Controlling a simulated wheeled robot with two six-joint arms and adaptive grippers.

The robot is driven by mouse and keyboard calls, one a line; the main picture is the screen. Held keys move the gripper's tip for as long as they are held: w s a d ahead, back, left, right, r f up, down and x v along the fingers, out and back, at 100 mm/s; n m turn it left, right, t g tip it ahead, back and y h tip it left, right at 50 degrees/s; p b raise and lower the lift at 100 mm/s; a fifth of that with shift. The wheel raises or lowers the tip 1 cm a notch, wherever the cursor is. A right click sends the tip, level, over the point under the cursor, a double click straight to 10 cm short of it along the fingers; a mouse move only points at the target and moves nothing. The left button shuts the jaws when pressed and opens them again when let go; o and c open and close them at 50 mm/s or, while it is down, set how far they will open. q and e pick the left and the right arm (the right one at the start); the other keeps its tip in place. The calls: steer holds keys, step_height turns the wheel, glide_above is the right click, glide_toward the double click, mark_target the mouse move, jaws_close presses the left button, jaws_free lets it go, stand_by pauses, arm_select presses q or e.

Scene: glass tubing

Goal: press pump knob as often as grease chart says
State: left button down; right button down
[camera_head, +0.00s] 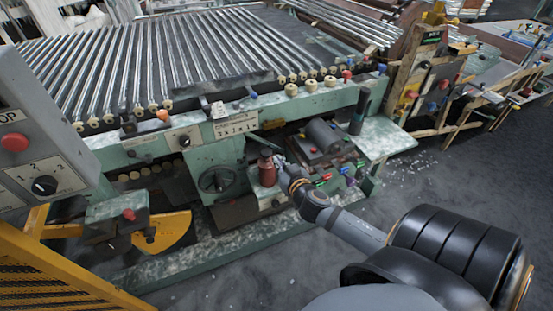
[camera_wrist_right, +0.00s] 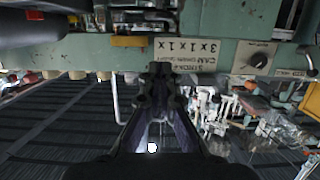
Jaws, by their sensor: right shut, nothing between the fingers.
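A white chart plate (camera_head: 237,127) with lettering and a row of marks that looks like "3x1x1x" is fixed on the green machine's front rail. It shows upside down in the right wrist view (camera_wrist_right: 207,54). A red-brown bottle-shaped part (camera_head: 267,170) stands below the plate, with a green bar above it; I cannot tell surely which part is the pump knob. My right gripper (camera_head: 281,162) is shut and empty, close beside the red-brown part's right side. Contact cannot be told. In the right wrist view its dark fingers (camera_wrist_right: 160,72) point toward the rail. My left gripper is not in view.
A grey control box (camera_head: 42,150) with a red button and dial fills the left edge. A handwheel (camera_head: 217,180) sits left of the red-brown part. A dark motor-like block (camera_head: 325,137) and coloured fittings stand right. Glass tubes (camera_head: 150,62) lie on top. Open floor (camera_head: 440,185) is at right.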

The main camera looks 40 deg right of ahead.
stand_by(0.5)
steer(key=shift+s+d+r+p, duration=0.1)
steer(key=shift+r+p, duration=0.05)
steer(key=shift+r, duration=0.3)
steer(key=shift+s+d+r+p, duration=0.1)
steer(key=shift+r+p, duration=0.05)
steer(key=shift+r, duration=0.3)
glide_above(267, 157)
steer(key=s, duration=0.2)
step_height(267, 157, down, 2)
steer(key=f, duration=0.2)
steer(key=w+f, duration=0.1)
steer(key=shift+w+d+f+b, duration=0.1)
steer(key=shift+d+f+b, duration=0.2)
steer(key=shift+b, duration=0.05)
steer(key=shift+f, duration=0.4)
